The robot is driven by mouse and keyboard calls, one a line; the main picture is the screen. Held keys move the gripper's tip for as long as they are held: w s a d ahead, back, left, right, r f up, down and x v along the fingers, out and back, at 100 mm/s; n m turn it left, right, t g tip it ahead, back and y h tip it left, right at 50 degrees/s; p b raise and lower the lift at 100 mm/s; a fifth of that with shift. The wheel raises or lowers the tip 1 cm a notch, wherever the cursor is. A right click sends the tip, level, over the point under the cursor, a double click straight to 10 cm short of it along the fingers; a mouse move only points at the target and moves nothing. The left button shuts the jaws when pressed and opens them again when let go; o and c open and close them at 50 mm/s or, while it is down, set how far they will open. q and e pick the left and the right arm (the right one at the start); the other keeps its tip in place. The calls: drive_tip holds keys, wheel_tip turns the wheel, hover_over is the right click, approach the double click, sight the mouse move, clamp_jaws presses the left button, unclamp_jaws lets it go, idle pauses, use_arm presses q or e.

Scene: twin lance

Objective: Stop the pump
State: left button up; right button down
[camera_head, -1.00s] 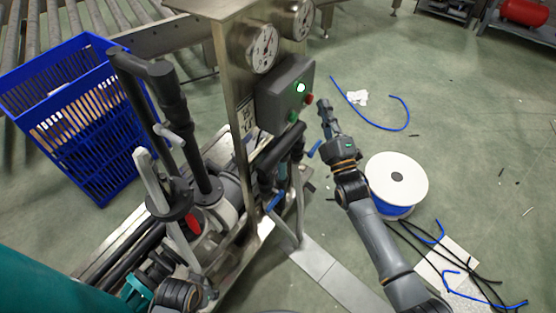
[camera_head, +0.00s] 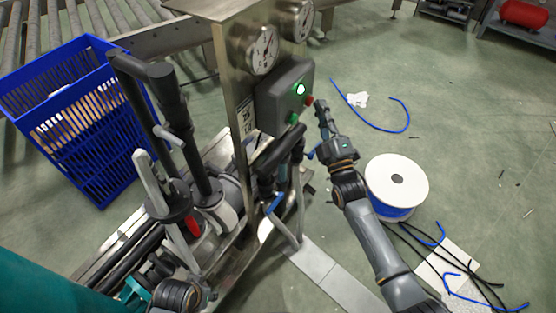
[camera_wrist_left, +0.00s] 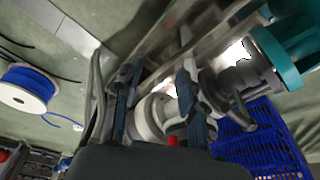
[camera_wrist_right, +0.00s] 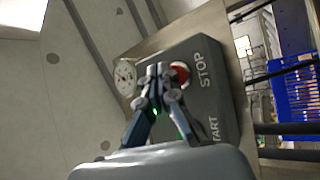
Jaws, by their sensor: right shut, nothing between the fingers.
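The dark grey control box (camera_head: 285,96) is on the steel post, with a lit white-green lamp (camera_head: 300,89), a red button (camera_head: 309,100) and a green button (camera_head: 293,118). In the right wrist view the red button (camera_wrist_right: 181,72) sits beside the word STOP. My right gripper (camera_head: 321,104) is shut and empty, its tips just right of the red button; in the right wrist view they partly overlap it, and I cannot tell whether they touch. My left gripper (camera_wrist_left: 158,98) is open among the pump's pipes and fittings; its fingers are hidden in the head view.
Two gauges (camera_head: 262,50) sit above the box. Black pipes and lever handles (camera_head: 195,140) crowd the left. A blue crate (camera_head: 85,120) stands at far left. A cable spool (camera_head: 397,178) and loose cables lie on the floor at right.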

drive_tip(key=shift+a, duration=0.1)
idle(0.6)
use_arm(q)
drive_tip(key=shift+w+r, duration=0.25)
drive_tip(key=shift+r, duration=0.3)
use_arm(e)
drive_tip(key=shift+w+a, duration=0.25)
use_arm(q)
drive_tip(key=shift+s, duration=0.15)
drive_tip(key=s+f+p, duration=0.2)
drive_tip(key=s+f, duration=0.1)
drive_tip(key=f, duration=0.6)
drive_tip(key=shift+s+a+f+g+p, duration=0.25)
drive_tip(key=shift+s+g+p, duration=0.05)
drive_tip(key=shift+s+p, duration=0.1)
use_arm(e)
drive_tip(key=s+d, duration=0.4)
drive_tip(key=d, duration=0.1)
drive_tip(key=shift+d, duration=0.35)
